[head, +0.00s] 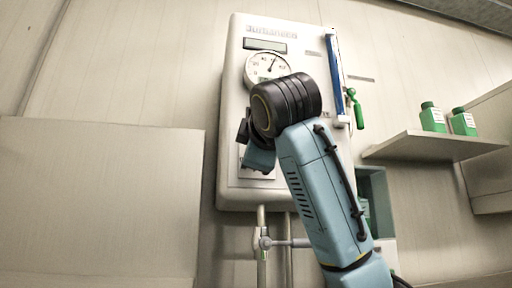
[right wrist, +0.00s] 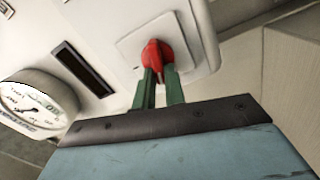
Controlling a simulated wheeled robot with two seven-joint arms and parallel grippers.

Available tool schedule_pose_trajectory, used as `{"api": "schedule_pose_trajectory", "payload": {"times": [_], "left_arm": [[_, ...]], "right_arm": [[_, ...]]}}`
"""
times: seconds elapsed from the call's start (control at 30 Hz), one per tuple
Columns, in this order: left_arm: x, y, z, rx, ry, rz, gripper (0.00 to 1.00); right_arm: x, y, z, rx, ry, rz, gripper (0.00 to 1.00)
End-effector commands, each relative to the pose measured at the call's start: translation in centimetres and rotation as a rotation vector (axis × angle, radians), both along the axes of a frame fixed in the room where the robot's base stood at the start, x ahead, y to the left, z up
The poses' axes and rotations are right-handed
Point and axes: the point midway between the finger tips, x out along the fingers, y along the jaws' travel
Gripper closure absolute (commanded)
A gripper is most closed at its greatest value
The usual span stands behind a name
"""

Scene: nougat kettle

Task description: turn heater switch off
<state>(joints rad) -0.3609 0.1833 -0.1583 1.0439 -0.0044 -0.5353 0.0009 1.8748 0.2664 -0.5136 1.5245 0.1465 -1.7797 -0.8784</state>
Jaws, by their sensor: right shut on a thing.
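The heater is a white wall box (head: 237,75) with a round dial gauge (head: 266,67) near its top. In the right wrist view, the red heater switch (right wrist: 157,55) sits on a pale square plate on the box. My right gripper (right wrist: 158,77) has its two green fingers shut on the red switch knob. In the head view my blue right arm and black wrist cover the switch and most of the gripper. The left gripper is in neither view.
A blue vertical strip and a green-handled valve (head: 356,108) are on the box's right side. A shelf (head: 432,147) with green bottles (head: 432,117) stands farther right. Pipes (head: 262,243) run below the box. A pale panel (head: 100,200) fills the lower left.

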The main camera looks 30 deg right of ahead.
Motion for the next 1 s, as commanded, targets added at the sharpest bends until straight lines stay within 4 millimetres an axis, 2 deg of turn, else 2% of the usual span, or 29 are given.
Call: {"api": "schedule_pose_trajectory", "payload": {"times": [0.4,1.0], "left_arm": [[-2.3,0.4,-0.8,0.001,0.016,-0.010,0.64],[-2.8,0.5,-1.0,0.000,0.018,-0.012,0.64]], "right_arm": [[0.0,0.1,-0.2,-0.214,0.055,0.001,1.00],[0.0,0.1,-0.4,-0.255,0.067,0.002,1.00]]}}
